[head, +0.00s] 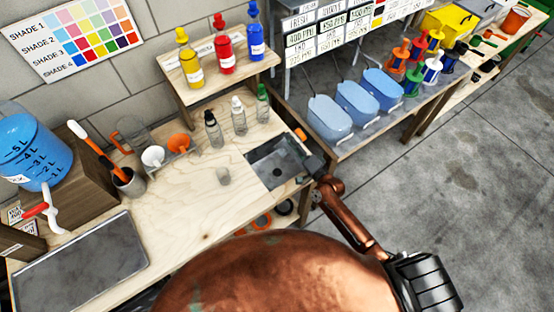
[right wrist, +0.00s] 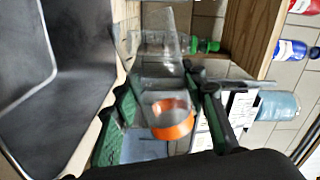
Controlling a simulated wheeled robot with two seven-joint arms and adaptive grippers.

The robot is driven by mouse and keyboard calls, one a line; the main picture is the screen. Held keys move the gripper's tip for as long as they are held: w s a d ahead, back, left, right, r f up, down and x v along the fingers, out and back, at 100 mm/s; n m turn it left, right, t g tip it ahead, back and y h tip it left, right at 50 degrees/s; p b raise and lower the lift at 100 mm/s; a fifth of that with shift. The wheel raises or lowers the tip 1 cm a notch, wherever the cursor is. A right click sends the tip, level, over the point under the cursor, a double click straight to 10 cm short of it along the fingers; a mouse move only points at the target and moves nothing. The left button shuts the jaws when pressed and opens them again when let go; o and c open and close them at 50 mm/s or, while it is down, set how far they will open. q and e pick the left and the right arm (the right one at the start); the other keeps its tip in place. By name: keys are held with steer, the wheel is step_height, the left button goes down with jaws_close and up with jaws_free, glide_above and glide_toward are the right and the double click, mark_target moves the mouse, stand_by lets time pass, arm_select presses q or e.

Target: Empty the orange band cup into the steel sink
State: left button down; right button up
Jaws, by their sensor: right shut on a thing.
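The orange band cup (right wrist: 172,118), a clear cup with an orange ring, is between the fingers of my right gripper (right wrist: 160,110) in the right wrist view. The gripper is shut on it. In the head view my right gripper (head: 314,163) is at the right edge of the steel sink (head: 270,170). A small orange patch (head: 300,134) shows just beyond the gripper; it looks like the cup's band. I cannot tell the cup's tilt or what is inside it. The dark sink fills the left of the right wrist view (right wrist: 35,95). My left gripper is out of view.
A holder with white and orange funnels (head: 180,142) is further left. Blue bins (head: 328,118) are beyond the sink. The bench's front middle (head: 190,220) is clear.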

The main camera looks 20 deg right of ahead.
mark_target(286, 141)
steer(key=shift+s+a+r+n+p, duration=0.15)
steer(key=shift+a+r+n+p, duration=0.35)
steer(key=shift+n+p, duration=0.45)
stand_by(0.6)
steer(key=shift+s+a+r+n+p, duration=0.15)
steer(key=shift+a+r+n+p, duration=0.25)
steer(key=shift+n, duration=0.35)
steer(key=shift+s+a+r+n+p, duration=0.15)
steer(key=shift+a+n+p, duration=0.2)
steer(key=shift+n+p, duration=0.3)
stand_by(1.0)
stand_by(0.8)
